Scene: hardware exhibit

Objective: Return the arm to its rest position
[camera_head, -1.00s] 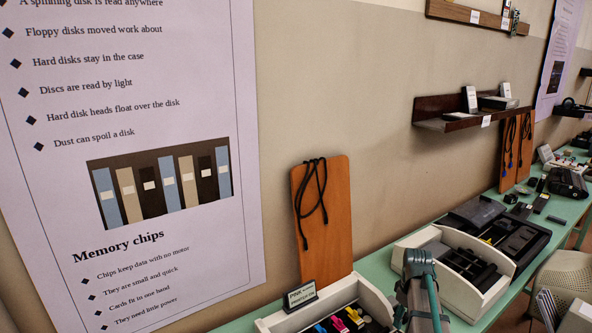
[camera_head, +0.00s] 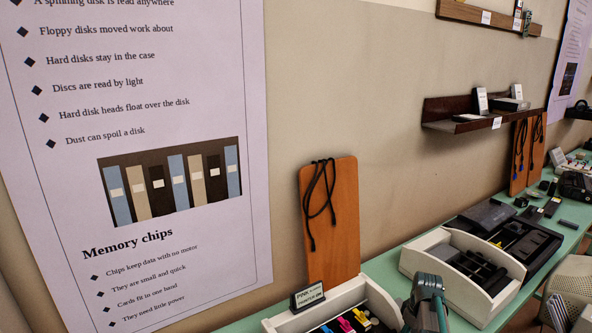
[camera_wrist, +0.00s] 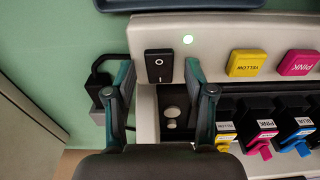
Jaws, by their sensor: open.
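My gripper (camera_wrist: 160,75) is open and empty in the wrist view, its two fingers spread on either side of a black rocker switch (camera_wrist: 159,66). The switch is on the pale casing of a printer (camera_wrist: 210,30); whether the fingers touch the casing I cannot tell. In the head view, part of my arm (camera_head: 429,290) shows at the bottom edge, near the printer (camera_head: 345,297); my fingertips are out of sight there.
Yellow, pink and blue cartridges (camera_wrist: 263,131) sit right of the switch. A black plug (camera_wrist: 99,82) is on the left. In the head view, a second white-cased device (camera_head: 425,262) stands on the green table (camera_head: 385,262), with a wooden board (camera_head: 331,225) against the wall behind.

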